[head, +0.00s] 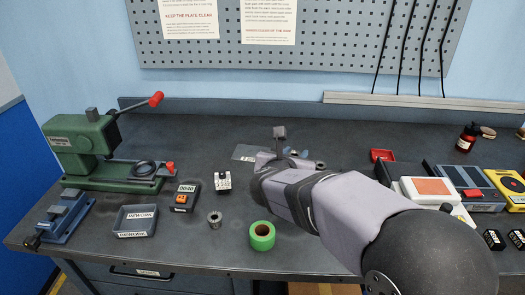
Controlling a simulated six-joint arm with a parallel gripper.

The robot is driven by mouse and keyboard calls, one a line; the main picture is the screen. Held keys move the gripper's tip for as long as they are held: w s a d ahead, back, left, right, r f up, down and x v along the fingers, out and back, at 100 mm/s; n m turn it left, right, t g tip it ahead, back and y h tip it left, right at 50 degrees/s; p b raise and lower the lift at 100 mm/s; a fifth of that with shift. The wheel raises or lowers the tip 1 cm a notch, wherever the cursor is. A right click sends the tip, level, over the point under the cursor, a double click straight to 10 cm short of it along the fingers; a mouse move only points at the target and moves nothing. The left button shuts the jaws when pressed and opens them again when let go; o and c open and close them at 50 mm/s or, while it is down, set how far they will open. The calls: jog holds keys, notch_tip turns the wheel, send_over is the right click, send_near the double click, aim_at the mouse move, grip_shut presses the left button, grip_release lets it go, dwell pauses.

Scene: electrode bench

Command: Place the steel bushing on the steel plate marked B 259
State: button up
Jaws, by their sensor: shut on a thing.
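My gripper (281,146) is at the middle of the bench, with my arm reaching in from the lower right. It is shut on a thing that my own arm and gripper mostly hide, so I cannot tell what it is. A thin grey plate (242,151) lies just left of the gripper, partly covered by it. It bears a white label too small to read. A short grey metal cylinder with a hole, like a steel bushing (215,217), stands on the bench left of the green tape. I cannot tell whether it is the task's bushing.
A green tape roll (262,236), a black-and-white block (222,181), an orange-buttoned box (185,198) and a labelled tray (135,221) stand left of my arm. A green press (100,155) is farther left. A small round part (320,164) and red tray (382,155) lie behind my arm.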

jog(key=shift+y, duration=0.3)
jog(key=f+p, duration=0.1)
jog(key=a+f+p, duration=0.1)
jog(key=f, duration=0.1)
jog(key=w+a+f+p, duration=0.1)
jog(key=shift+w+a+f, duration=0.1)
jog(key=shift+a+f, duration=0.05)
jog(key=shift+f, duration=0.15)
jog(key=w+a+p, duration=0.1)
jog(key=w, duration=0.1)
jog(key=w+a+f+p, duration=0.1)
jog(key=w+a, duration=0.1)
jog(key=w+a+p, duration=0.1)
jog(key=w+a, duration=0.1)
jog(key=shift+w+a+f, duration=0.2)
jog(key=shift+a+f, duration=0.05)
jog(key=shift+f, duration=0.1)
jog(key=w, duration=0.1)
jog(key=w+a+r, duration=0.1)
jog(key=w, duration=0.1)
jog(key=shift+a+r, duration=0.3)
notch_tip(320, 180, up, 6)
send_over(251, 154)
jog(key=s+d, duration=0.2)
jog(key=d, duration=0.1)
jog(key=shift+s+d+f, duration=0.1)
jog(key=shift+f, duration=5)
jog(key=shift+f, duration=0.1)
